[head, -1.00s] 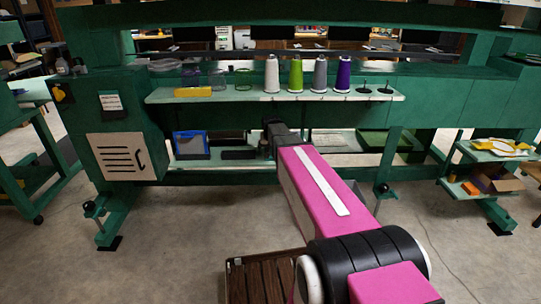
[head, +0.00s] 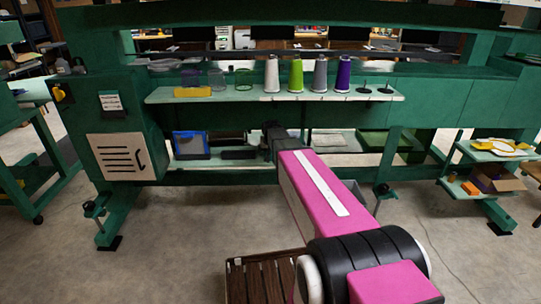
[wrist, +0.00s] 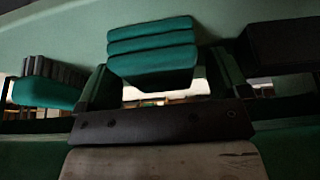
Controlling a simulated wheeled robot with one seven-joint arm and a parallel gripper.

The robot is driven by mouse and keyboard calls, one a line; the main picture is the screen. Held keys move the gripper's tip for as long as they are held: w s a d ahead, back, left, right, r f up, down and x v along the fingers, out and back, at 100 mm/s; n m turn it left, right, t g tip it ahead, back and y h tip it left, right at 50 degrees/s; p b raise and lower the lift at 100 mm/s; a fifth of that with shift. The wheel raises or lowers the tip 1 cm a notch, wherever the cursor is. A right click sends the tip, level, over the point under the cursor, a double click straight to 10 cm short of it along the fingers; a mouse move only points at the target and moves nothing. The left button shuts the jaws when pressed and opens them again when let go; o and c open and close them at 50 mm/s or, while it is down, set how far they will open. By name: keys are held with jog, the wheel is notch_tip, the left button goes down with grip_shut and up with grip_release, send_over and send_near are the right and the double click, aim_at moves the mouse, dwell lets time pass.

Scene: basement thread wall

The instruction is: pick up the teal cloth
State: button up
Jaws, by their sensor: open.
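The teal cloth (wrist: 152,48) shows in the wrist view as a folded stack of several layers, lying against a pale green surface. That view looks upside down. My gripper (wrist: 160,72) comes in from the bottom of the wrist view, with a dark bolted bar and a pale body. Its two dark fingers look spread on either side of the cloth, with a gap between them and nothing held. I cannot tell how far the cloth is from the fingertips. In the head view I cannot make out the cloth, and the fingers are hidden; my pink arm reaches in under the upper shelf.
The upper shelf (head: 220,94) holds several thread cones, including a green cone (head: 295,75) and a purple cone (head: 343,74). A blue-framed box (head: 191,145) stands on the lower shelf. In the wrist view, a teal block (wrist: 45,92) and a dark block (wrist: 283,42) flank the cloth.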

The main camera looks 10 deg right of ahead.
jog(key=c, duration=1)
jog(key=shift+r, duration=0.45)
notch_tip(320, 180, up, 4)
jog(key=shift+f, duration=0.15)
jog(key=s+a+r, duration=0.6)
jog(key=a+r, duration=0.1)
jog(key=a, duration=0.3)
